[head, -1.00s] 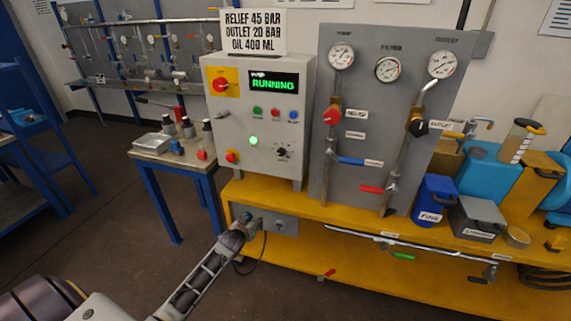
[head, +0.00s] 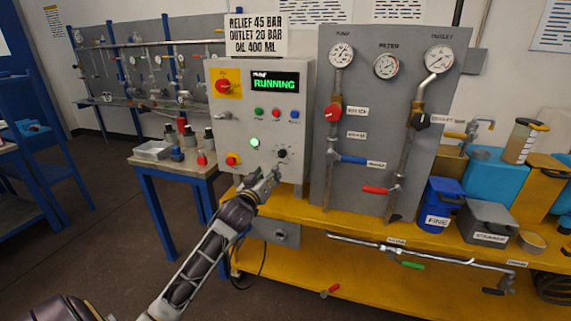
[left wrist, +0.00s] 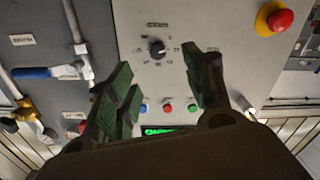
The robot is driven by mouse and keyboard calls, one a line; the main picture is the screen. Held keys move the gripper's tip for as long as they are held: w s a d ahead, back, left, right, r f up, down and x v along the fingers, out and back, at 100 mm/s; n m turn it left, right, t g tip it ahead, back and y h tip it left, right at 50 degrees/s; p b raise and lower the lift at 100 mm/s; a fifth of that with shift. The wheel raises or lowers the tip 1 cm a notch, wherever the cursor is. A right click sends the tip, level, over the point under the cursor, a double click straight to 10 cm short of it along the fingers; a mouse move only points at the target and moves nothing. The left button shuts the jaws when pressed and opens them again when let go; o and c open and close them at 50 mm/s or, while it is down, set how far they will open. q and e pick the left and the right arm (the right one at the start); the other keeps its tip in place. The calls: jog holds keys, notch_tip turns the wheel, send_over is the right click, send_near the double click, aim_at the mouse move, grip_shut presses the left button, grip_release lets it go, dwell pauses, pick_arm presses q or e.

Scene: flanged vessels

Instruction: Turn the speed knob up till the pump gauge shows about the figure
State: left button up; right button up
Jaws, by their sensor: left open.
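The speed knob (head: 282,153) is a small black dial at the lower right of the grey control box. It also shows in the left wrist view (left wrist: 157,49), with scale marks around it. My left gripper (head: 272,177) is open and empty, just below and in front of the knob. In the left wrist view its two fingers (left wrist: 166,88) stand on either side of the line to the knob, apart from it. The pump gauge (head: 341,54) is the left round dial on the grey panel. Its needle is too small to read. My right gripper is not in view.
The box screen (head: 275,82) reads RUNNING, and a green lamp (head: 255,142) is lit. A red stop button (head: 233,160) sits at the box's lower left. A blue-handled valve (head: 353,159) is right of the box. The yellow bench (head: 300,208) lies below.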

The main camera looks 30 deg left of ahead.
pick_arm(q)
jog(key=shift+s+d+r, duration=0.1)
jog(key=shift+d+r, duration=0.1)
jog(key=shift+r, duration=0.35)
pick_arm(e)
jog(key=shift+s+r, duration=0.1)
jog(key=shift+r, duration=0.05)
pick_arm(q)
send_near(281, 155)
jog(key=shift+w, duration=0.85)
jog(key=b+x, duration=0.1)
jog(key=x, duration=0.3)
jog(key=shift+a, duration=0.2)
jog(key=shift+b+x, duration=0.3)
jog(key=shift+x, duration=0.6)
jog(key=shift+w+a, duration=0.15)
jog(key=shift+w, duration=0.7)
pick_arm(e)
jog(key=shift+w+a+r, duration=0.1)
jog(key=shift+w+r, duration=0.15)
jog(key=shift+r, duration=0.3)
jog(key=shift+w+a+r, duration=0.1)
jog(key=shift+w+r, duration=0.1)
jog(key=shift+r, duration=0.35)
